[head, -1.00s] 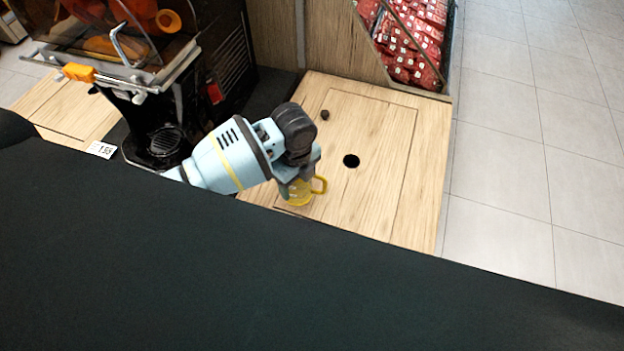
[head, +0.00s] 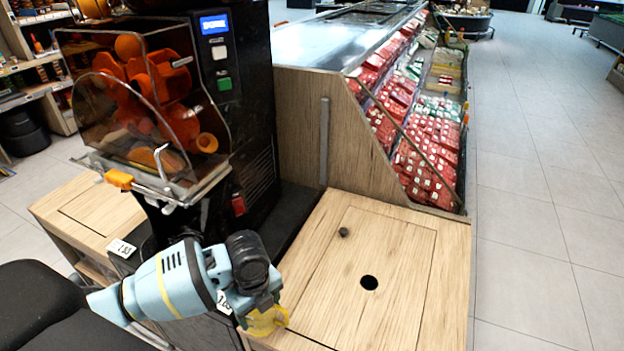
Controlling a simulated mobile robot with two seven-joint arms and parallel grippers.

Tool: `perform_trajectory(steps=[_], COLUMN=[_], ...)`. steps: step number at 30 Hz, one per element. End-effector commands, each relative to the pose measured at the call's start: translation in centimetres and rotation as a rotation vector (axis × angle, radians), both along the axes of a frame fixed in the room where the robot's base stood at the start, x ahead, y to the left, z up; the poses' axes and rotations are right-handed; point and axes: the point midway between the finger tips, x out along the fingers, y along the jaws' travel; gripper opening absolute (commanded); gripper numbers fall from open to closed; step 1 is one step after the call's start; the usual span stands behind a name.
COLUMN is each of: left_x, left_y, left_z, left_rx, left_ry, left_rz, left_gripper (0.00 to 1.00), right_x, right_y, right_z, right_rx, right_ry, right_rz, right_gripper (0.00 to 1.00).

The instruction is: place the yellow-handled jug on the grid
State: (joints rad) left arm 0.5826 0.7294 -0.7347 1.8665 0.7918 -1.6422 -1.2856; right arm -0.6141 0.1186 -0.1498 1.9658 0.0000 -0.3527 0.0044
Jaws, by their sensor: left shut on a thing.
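The yellow-handled jug (head: 266,322) shows at the near left corner of the wooden counter, below my left gripper (head: 262,306). My left gripper is shut on the jug; its fingers are mostly hidden behind my wrist. I cannot tell whether the jug touches the counter. The orange juicer (head: 160,95) stands at the left, with oranges behind its clear cover. The grid at the juicer's base is hidden behind my left arm. My right gripper is not in view.
The wooden counter top (head: 400,250) has a dark round hole (head: 369,282) and a small dark knob (head: 344,232); otherwise it is clear. A price tag (head: 122,248) sits left of my arm. A chiller with red packs (head: 425,150) stands behind.

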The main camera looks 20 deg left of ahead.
Motion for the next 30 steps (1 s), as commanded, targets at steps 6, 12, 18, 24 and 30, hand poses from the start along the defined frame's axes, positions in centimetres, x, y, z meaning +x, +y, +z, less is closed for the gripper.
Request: perform_trajectory(steps=[6, 12, 18, 24, 30], left_x=[0.1, 0.7, 1.1, 1.4, 1.4], left_y=[-0.2, -0.9, -2.0, -2.9, -3.7], left_z=[0.3, 2.1, 4.6, 7.2, 9.6], left_rx=[-0.003, -0.014, -0.027, -0.035, -0.035], left_ry=[-0.002, -0.003, 0.0, 0.008, 0.016], left_rz=[0.027, 0.211, 0.494, 0.776, 1.057], left_gripper=[0.43, 0.43, 0.43, 0.43, 0.43], right_x=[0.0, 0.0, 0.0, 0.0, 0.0], right_y=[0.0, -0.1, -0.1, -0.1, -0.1], right_z=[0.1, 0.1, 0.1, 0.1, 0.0], right_rx=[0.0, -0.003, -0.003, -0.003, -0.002], right_ry=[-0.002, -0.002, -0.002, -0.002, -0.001], right_rz=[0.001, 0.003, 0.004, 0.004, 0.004], right_gripper=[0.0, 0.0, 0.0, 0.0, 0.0])
